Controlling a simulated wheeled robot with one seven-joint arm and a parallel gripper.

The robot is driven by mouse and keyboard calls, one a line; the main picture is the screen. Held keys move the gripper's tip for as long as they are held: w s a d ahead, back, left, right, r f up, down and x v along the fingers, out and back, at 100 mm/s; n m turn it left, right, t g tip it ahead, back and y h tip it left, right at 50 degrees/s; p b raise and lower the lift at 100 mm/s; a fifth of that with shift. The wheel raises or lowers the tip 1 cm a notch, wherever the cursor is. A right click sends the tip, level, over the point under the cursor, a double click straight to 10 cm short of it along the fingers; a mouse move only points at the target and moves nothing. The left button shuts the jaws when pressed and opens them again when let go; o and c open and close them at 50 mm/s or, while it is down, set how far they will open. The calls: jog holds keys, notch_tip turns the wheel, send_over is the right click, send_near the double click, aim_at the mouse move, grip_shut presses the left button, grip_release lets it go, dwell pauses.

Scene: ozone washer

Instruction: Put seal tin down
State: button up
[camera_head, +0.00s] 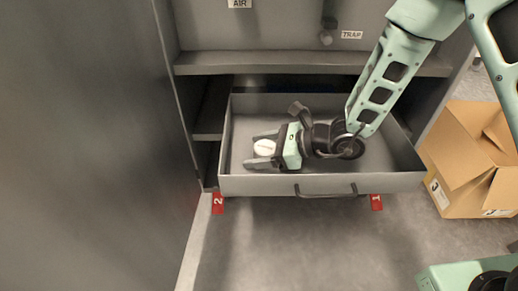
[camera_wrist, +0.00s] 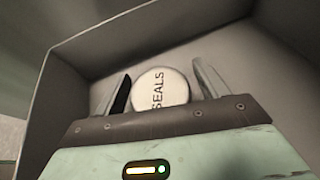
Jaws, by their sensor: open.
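The seal tin (camera_head: 264,147) is a small round white-lidded tin in the left part of the open drawer (camera_head: 260,186). In the wrist view the tin (camera_wrist: 166,88) shows the word SEALS on its lid. My gripper (camera_head: 258,149) reaches into the drawer with its fingers pointing left. In the wrist view my gripper (camera_wrist: 162,88) has one finger on each side of the tin.
The drawer is pulled out below a grey shelf (camera_head: 310,64), with a handle (camera_head: 326,191) on its front. Red tags marked 2 (camera_head: 217,203) and 1 (camera_head: 376,202) are below it. An open cardboard box (camera_head: 470,165) stands at the right. A grey panel (camera_head: 85,140) fills the left.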

jog(key=p+v, duration=0.4)
jog(key=v, duration=0.6)
jog(key=shift+s+d+r, duration=0.1)
jog(key=shift+d+r, duration=0.2)
jog(key=shift+s+d+r, duration=0.1)
jog(key=shift+s+d, duration=0.05)
jog(key=shift+d, duration=0.35)
